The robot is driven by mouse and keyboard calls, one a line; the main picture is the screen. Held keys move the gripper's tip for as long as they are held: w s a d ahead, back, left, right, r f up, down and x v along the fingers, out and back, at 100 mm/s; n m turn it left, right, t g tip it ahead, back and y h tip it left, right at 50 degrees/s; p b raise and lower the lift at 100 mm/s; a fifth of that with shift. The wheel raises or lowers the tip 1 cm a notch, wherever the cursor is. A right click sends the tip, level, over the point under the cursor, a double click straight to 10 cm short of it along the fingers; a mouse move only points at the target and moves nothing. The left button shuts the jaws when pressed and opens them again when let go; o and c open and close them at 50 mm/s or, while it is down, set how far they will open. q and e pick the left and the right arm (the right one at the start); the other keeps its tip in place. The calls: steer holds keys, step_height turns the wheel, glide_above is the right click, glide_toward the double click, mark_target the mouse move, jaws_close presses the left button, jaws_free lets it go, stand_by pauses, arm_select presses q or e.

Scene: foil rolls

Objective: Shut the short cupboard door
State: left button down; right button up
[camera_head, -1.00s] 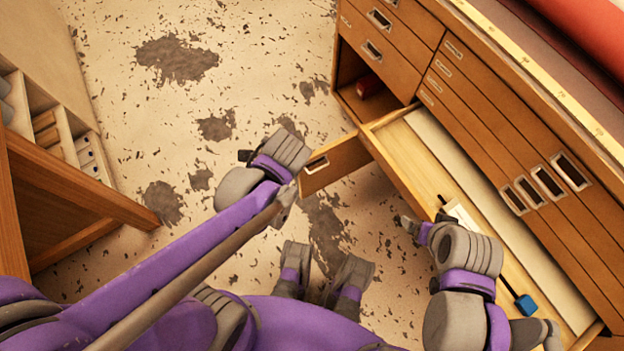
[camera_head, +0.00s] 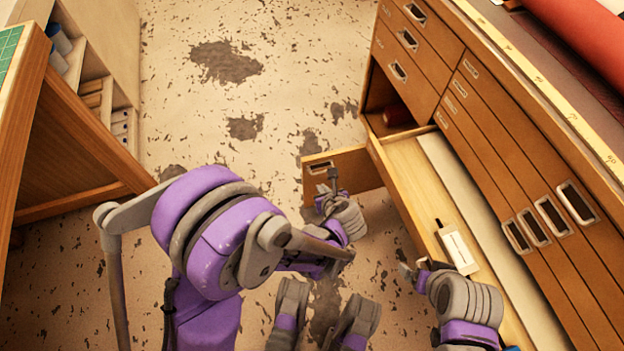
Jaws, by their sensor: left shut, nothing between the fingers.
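The short cupboard door (camera_head: 358,163) is a wooden panel with a metal-framed handle at its left end. It stands open, sticking out leftward from the cabinet below the drawer stack. The cupboard opening (camera_head: 382,92) shows behind it, with a dark red roll (camera_head: 397,117) inside. My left gripper (camera_head: 332,183) is shut and empty, at the near side of the door close to the handle end. It covers a little of the panel; I cannot tell whether it touches. My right gripper (camera_head: 407,271) is beside the lower shelf's edge, and its jaws are unclear.
A long pale shelf or tray (camera_head: 415,170) juts from the cabinet (camera_head: 520,150), bearing a small white box (camera_head: 457,247). A wooden table (camera_head: 85,140) and a compartmented shelf (camera_head: 95,80) stand at left. The speckled floor (camera_head: 270,70) between is clear.

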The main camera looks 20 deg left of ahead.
mark_target(309, 166)
arm_select(q)
steer(key=b+x, duration=0.1)
steer(key=x, duration=0.3)
steer(key=w+r+b+x, duration=0.1)
steer(key=x, duration=0.7)
steer(key=shift+w+a+r+b, duration=0.25)
steer(key=shift+a+b, duration=0.15)
steer(key=shift+a, duration=0.05)
steer(key=shift+w+a, duration=0.25)
steer(key=shift+w, duration=0.1)
